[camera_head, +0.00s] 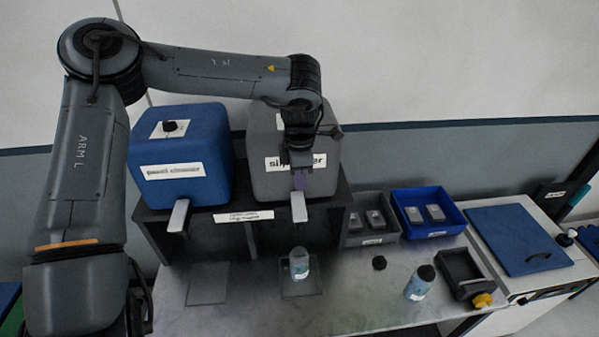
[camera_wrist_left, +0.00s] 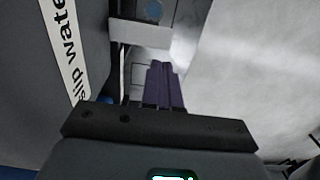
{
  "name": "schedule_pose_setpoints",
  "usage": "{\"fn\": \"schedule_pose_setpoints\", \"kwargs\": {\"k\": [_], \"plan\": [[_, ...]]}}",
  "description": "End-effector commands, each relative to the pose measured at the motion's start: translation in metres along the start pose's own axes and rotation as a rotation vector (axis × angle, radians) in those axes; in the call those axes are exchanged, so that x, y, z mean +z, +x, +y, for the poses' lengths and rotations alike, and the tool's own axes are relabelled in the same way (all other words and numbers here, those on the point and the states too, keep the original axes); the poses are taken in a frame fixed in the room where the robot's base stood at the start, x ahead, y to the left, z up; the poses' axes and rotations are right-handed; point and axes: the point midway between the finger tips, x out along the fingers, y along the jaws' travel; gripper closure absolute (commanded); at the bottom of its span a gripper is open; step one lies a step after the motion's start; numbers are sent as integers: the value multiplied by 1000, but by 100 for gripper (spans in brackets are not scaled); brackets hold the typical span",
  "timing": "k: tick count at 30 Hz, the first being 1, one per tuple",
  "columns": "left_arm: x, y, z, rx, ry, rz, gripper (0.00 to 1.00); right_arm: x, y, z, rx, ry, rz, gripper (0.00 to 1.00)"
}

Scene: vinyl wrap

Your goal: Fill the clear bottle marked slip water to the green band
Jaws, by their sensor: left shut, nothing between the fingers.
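The grey dispenser (camera_head: 262,180) has a "slip water" label, partly covered by my arm in the head view and readable in the left wrist view (camera_wrist_left: 66,45). Its pale tap (camera_head: 298,207) juts out over a small pad (camera_head: 310,291). A clear bottle with a bluish tint (camera_head: 299,265) stands upright on that pad under the tap, with no dark cap visible on it. Its green band and liquid level are too small to make out. My left gripper (camera_head: 299,182) is shut and empty, purple fingers (camera_wrist_left: 162,85) pointing down just above the tap. Contact cannot be told. My right gripper is out of view.
A blue dispenser (camera_head: 180,150) stands to the left, with an empty pad (camera_head: 208,283) below. A dark cap (camera_head: 379,262) and a capped bottle (camera_head: 420,283) are to the right. Behind them are a grey bin (camera_head: 354,240) and blue bin (camera_head: 455,218); a dark tray (camera_head: 462,270) is farther right.

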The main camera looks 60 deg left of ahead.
Motion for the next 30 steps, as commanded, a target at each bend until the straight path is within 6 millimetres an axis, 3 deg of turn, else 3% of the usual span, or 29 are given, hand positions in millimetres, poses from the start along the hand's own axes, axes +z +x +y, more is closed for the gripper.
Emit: {"fn": "schedule_pose_setpoints", "kwargs": {"k": [9,15,21,30], "plan": [[-1,59,-1,-3,-2,3,100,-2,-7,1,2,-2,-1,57],[-1,84,0,-2,-2,2,100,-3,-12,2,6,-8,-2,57],[-1,96,0,-1,-1,1,100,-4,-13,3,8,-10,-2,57],[0,98,0,1,-1,0,100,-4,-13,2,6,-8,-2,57]]}}
